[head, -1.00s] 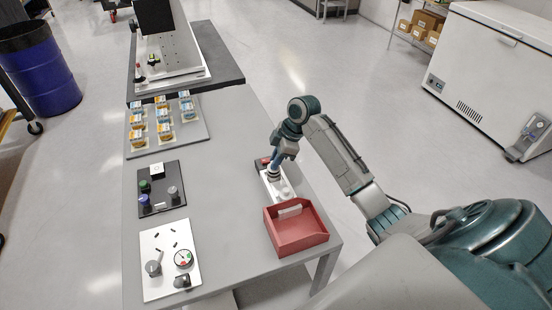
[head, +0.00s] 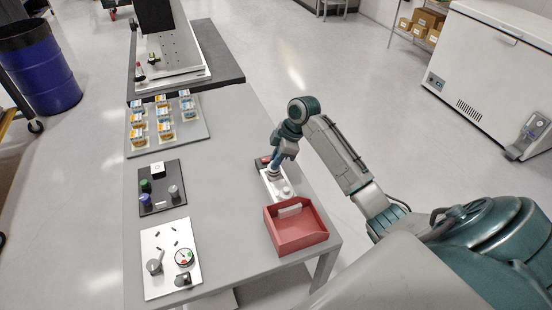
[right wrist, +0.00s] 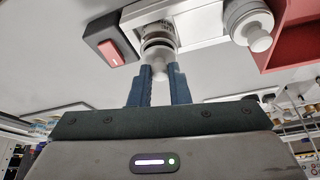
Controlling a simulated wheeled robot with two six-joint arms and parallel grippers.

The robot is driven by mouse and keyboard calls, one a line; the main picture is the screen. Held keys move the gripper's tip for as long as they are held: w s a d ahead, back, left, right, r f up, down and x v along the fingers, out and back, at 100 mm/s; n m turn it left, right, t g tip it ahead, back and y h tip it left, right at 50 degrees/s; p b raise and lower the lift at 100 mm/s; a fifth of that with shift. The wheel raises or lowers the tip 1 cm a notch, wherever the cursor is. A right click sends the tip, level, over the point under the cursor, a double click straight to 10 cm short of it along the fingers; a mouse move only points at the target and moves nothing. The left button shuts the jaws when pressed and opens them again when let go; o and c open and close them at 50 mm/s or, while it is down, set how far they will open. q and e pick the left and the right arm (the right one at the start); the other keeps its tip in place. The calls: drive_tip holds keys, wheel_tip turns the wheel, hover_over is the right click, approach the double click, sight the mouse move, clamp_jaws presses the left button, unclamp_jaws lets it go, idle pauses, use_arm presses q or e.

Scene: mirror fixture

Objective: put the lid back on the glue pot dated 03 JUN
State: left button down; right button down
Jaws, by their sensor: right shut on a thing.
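My right gripper (head: 275,168) is over a white plate (head: 265,187) on the right side of the table. It also shows in the right wrist view (right wrist: 159,72), with its blue fingers shut on a pale knob, seemingly that of a lid (right wrist: 160,62). Just beyond the fingertips is a round white and dark-banded pot (right wrist: 157,33). I cannot tell whether the lid touches the pot. A second pot (right wrist: 249,22) with a round knob stands beside it, also in the head view (head: 285,191). No date is readable. My left gripper is not in view.
A red bin (head: 298,238) stands close in front of the plate. A dark block with a red switch (right wrist: 112,50) sits beside the plate. The middle of the table is clear.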

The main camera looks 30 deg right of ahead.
drive_tip(key=shift+p, duration=0.35)
idle(0.6)
drive_tip(key=c, duration=0.8)
unclamp_jaws()
drive_tip(key=shift+r, duration=0.1)
drive_tip(key=shift+r+p, duration=3.45)
drive_tip(key=shift+p, duration=0.15)
clamp_jaws()
drive_tip(key=shift+f, duration=0.3)
